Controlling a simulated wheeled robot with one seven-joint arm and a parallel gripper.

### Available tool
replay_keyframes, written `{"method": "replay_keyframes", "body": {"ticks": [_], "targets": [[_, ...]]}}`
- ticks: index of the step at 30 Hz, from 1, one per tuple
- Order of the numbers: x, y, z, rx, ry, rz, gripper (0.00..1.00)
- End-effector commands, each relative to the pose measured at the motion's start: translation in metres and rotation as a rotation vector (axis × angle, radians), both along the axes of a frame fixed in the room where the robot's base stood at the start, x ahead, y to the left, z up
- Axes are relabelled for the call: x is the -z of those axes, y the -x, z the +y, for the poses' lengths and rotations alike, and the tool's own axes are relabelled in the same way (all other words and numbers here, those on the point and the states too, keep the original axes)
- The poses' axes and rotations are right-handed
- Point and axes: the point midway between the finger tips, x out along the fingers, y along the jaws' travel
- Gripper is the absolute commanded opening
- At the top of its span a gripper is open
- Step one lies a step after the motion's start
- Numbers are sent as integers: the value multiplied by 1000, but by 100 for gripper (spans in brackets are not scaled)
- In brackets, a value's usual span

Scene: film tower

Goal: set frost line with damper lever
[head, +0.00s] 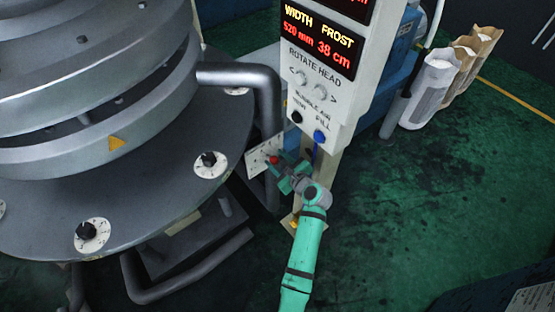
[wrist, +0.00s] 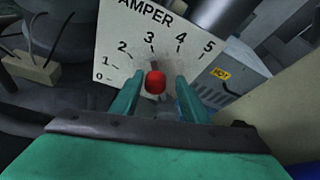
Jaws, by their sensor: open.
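The damper lever has a red knob (wrist: 155,82), which sits between my two green fingers in the wrist view. The red knob (head: 273,160) also shows small in the head view, just beyond my fingertips. Behind it is the white damper plate (wrist: 122,42), with a scale from 0 to 5. The knob shows below the 3, but I cannot tell exactly where the lever points. My gripper (wrist: 158,84) is open, with a gap visible on both sides of the knob. The display (head: 318,42) reads width 520 mm and frost 38 cm.
The control column (head: 333,100), with knobs and buttons, stands right behind my gripper (head: 285,175). The round grey die platform (head: 130,215) and a bent pipe (head: 245,76) are on the left.

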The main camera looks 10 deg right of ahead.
Motion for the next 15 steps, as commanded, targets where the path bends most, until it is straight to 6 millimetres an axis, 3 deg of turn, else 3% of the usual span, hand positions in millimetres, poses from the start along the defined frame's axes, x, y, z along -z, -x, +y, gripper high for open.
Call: {"method": "replay_keyframes", "body": {"ticks": [15], "targets": [[-31,70,-31,-2,2,0,41]]}}
